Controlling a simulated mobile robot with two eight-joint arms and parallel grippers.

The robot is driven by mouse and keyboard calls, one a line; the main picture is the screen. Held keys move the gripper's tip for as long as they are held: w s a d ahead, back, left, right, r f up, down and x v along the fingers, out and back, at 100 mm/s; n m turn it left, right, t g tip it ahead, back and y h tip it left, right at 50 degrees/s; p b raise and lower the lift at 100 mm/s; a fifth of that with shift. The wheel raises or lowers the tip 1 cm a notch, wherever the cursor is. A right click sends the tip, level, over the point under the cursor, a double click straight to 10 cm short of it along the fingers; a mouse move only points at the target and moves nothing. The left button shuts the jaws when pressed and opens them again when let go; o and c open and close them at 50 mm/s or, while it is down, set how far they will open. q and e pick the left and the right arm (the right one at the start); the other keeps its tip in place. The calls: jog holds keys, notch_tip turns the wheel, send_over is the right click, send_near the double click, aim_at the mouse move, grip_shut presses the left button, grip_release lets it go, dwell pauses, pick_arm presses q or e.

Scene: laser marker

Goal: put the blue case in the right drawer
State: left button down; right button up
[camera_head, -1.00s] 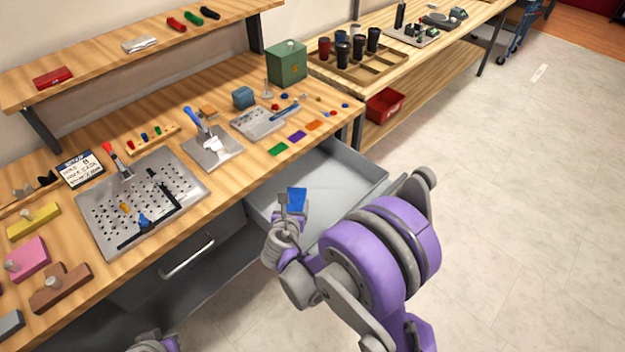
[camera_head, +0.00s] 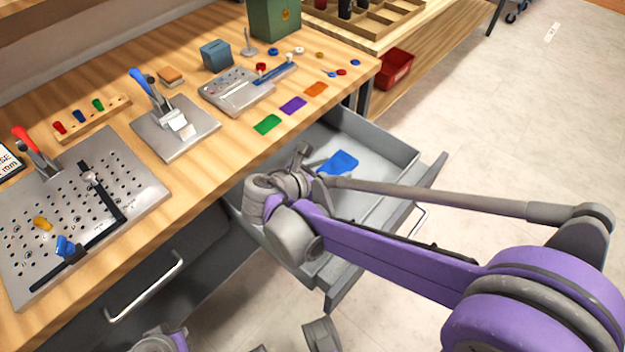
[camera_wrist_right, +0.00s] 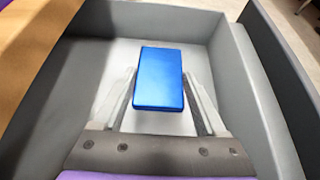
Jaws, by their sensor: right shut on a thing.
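The blue case (camera_head: 341,162) is a flat rectangular block, held over the inside of the open grey drawer (camera_head: 385,140) on the right of the bench. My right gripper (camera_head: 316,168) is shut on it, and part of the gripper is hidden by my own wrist. In the right wrist view the blue case (camera_wrist_right: 159,78) lies between the two pale fingers, above the drawer's light floor, with the drawer's grey wall (camera_wrist_right: 243,85) to the right. I cannot tell whether the case touches the floor. My left gripper's fingers do not show.
The wooden bench top (camera_head: 225,150) lies left of the drawer, with green, purple and orange plates near its edge. A closed drawer with a silver handle (camera_head: 145,287) is at lower left. A red bin (camera_head: 392,67) stands beyond. The open drawer otherwise looks empty.

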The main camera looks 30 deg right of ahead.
aim_at(329, 194)
notch_tip(329, 194, down, 3)
jog(key=shift+s+f+b, duration=0.1)
jog(key=shift+f+b, duration=0.05)
jog(key=shift+b, duration=0.3)
jog(key=shift+f+b, duration=0.7)
jog(key=shift+f, duration=1.5)
jog(key=shift+f, duration=0.1)
jog(key=o, duration=1.3)
jog(key=shift+a+r, duration=0.15)
jog(key=shift+r, duration=0.1)
jog(key=p+v, duration=0.1)
jog(key=v, duration=0.6)
jog(key=shift+p, duration=0.4)
